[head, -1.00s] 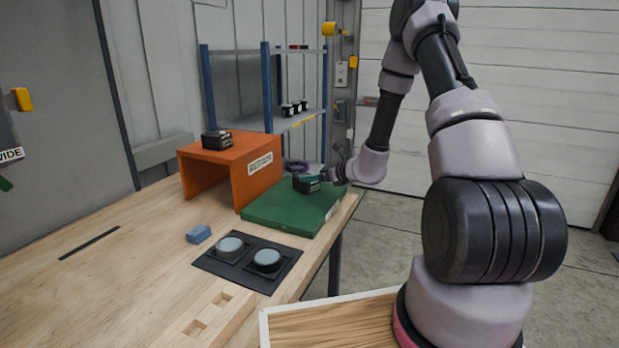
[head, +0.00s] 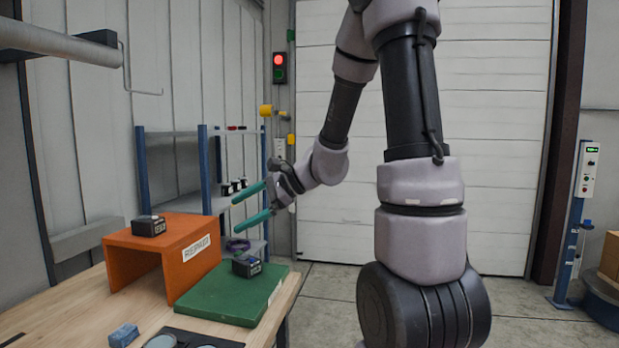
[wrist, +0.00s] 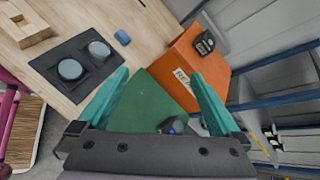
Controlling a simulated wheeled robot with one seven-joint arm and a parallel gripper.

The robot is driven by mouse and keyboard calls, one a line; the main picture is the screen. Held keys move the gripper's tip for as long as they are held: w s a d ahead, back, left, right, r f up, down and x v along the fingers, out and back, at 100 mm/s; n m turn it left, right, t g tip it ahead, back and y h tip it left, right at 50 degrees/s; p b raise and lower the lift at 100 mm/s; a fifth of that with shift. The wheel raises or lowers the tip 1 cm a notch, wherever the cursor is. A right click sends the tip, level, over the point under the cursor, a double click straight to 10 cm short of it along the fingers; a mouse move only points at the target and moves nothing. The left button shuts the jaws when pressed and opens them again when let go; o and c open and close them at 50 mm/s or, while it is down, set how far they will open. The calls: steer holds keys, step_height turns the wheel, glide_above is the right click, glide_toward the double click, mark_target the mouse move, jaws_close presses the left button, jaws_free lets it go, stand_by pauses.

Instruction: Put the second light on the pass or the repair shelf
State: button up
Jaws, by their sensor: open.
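A dark boxy light (head: 246,266) sits on the green pass board (head: 212,301). In the wrist view the light (wrist: 172,125) is partly hidden by my gripper's body. Another dark light (head: 149,226) sits on top of the orange repair shelf (head: 188,266), which bears a white label; both also show in the wrist view, the light (wrist: 205,43) and the shelf (wrist: 185,62). My gripper (head: 235,214) is open and empty, above the green board and apart from the light on it. Its teal fingers are spread in the wrist view (wrist: 160,73).
A black plate (wrist: 50,68) with two round grey pads and a blue block (head: 124,335) are on the wooden bench. A blue-posted rack (head: 205,170) with small dark items stands behind. A signal (head: 279,68) on the wall glows red. A control post (head: 578,210) stands at right.

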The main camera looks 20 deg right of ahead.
steer(key=s+d+r+n+t+h, duration=0.1)
steer(key=s+d+r+n+h, duration=0.3)
steer(key=s, duration=0.5)
steer(key=s+d+r+n+t+h, duration=0.1)
steer(key=s+d+r+n+h, duration=0.3)
steer(key=s+d+r+n, duration=0.2)
steer(key=s+r+n, duration=0.1)
steer(key=s, duration=0.1)
steer(key=shift+s+n+h, duration=0.3)
steer(key=shift+s+h, duration=0.1)
